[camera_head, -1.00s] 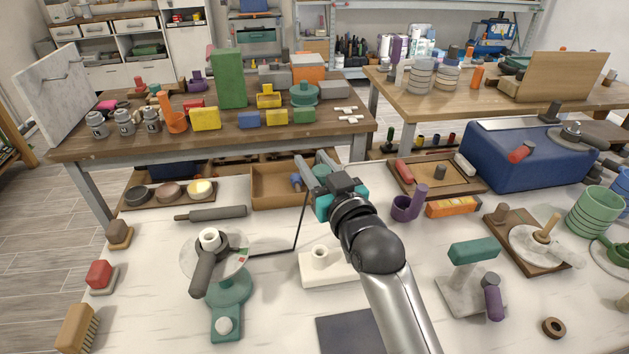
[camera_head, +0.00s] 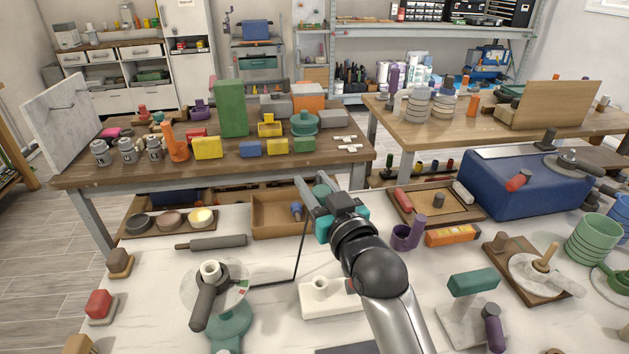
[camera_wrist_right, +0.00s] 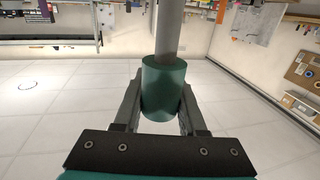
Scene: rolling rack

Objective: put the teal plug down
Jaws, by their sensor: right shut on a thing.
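My right gripper (camera_head: 315,198) reaches in from the front in the head view. It is shut on the teal plug (camera_head: 321,191), which shows between the fingers. In the right wrist view the teal plug (camera_wrist_right: 165,88) is a smooth cylinder with a thinner grey shaft, held between both fingers. In the head view the gripper appears over the right end of a brown open tray (camera_head: 262,226). Its height above the tray is hard to judge. The fingers partly hide the plug. My left gripper is not in view.
A small blue piece (camera_head: 296,210) lies in the brown tray. A dark roller (camera_head: 218,242) and a round dial stand (camera_head: 232,325) are to the left. A white block with a socket (camera_head: 330,300) is in front. A tray with a red piece (camera_head: 402,198) is right.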

